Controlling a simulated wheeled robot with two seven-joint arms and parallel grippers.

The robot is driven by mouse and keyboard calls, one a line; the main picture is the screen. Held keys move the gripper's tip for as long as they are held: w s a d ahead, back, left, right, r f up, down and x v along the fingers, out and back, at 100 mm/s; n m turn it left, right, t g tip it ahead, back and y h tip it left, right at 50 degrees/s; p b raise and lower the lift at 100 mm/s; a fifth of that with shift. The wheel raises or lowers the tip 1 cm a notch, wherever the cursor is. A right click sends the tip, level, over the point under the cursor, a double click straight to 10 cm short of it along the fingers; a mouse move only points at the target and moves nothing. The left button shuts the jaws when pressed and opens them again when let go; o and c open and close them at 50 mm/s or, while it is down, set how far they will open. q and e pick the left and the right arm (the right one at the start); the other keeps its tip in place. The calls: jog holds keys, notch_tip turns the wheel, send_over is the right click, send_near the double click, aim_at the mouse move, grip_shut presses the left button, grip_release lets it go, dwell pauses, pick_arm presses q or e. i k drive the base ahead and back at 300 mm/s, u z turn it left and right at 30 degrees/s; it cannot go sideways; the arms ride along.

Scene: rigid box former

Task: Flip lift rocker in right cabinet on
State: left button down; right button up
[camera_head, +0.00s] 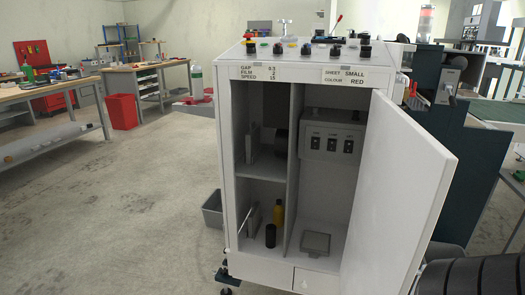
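A white cabinet (262,266) stands in the middle of the view, with its right door (405,195) swung wide open to the right. Inside its right compartment, high on the back wall, is a grey switch box (332,122). It carries three dark rockers in a row: a left rocker (316,143), a middle rocker (332,145) and a right rocker (348,146). Each has a small label above it, too small to read surely, so I cannot tell which is the lift rocker or its position. Neither of my grippers is in view.
A grey square item (316,243) lies on the right compartment's floor. Several knobs line the cabinet top. A grey bin (212,209) stands left of the cabinet. The floor (110,220) at left is clear.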

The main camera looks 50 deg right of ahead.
aim_at(349, 144)
jog(key=u, duration=0.1)
jog(key=i, duration=1.3)
jog(key=z, duration=3.75)
jog(key=i, duration=0.5)
jog(key=z, duration=0.05)
